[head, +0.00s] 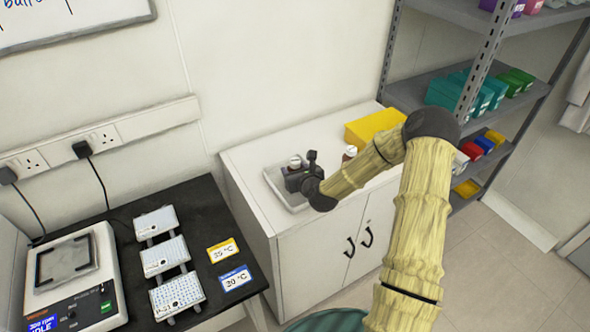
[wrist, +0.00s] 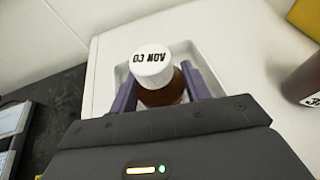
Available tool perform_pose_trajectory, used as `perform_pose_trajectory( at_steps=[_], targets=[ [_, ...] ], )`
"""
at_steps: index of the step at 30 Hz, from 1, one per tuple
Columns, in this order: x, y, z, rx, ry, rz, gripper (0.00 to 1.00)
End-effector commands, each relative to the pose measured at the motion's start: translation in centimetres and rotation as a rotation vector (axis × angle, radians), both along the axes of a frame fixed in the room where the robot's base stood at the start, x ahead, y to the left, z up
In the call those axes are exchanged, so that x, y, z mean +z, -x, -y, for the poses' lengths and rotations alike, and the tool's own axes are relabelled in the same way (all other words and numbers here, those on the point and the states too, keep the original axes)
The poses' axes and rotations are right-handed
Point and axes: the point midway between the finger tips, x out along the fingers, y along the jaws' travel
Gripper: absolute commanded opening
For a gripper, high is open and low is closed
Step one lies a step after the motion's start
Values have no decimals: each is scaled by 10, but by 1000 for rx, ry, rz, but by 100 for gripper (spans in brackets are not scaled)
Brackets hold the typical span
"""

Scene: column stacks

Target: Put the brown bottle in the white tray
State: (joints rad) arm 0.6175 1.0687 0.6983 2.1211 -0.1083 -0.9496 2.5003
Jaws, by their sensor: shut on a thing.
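A brown bottle (wrist: 163,90) with a white lettered cap stands between the two purple fingers of my gripper (wrist: 166,92), which is shut on it. In the head view the white cap of this bottle (head: 295,161) shows beside my dark gripper (head: 300,174). The white tray (head: 272,186) is on the white cabinet top, and its rim also shows around the bottle in the wrist view (wrist: 122,76). The bottle is over or within the tray's outline. I cannot tell whether its base, hidden by my gripper, touches the tray floor.
A second brown bottle (head: 349,153) with a white cap stands right of the tray, partly behind my arm. A yellow bin (head: 372,124) is behind it. The wall is close behind the cabinet (head: 262,221). A black bench (head: 205,215) with lab equipment is at left; shelves are at right.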

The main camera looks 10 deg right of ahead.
Motion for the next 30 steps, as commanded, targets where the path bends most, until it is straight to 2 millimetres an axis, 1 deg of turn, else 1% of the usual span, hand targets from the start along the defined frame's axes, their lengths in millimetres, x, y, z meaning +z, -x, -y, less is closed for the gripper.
perform_pose_trajectory(
  at_steps=[6,7,9,10,17,21,23,26,30],
  targets=[
    [-4,0,0,0,-1,1,20],
    [-3,0,0,0,-1,0,54],
    [-2,0,0,0,-1,0,67],
    [-2,0,0,0,-1,0,69],
    [-2,0,0,0,0,0,69],
    [2,0,0,0,1,0,69],
    [2,4,2,0,-1,-1,69],
    [6,15,3,0,-1,-1,69],
    [15,36,7,-1,1,-1,69]
  ],
)
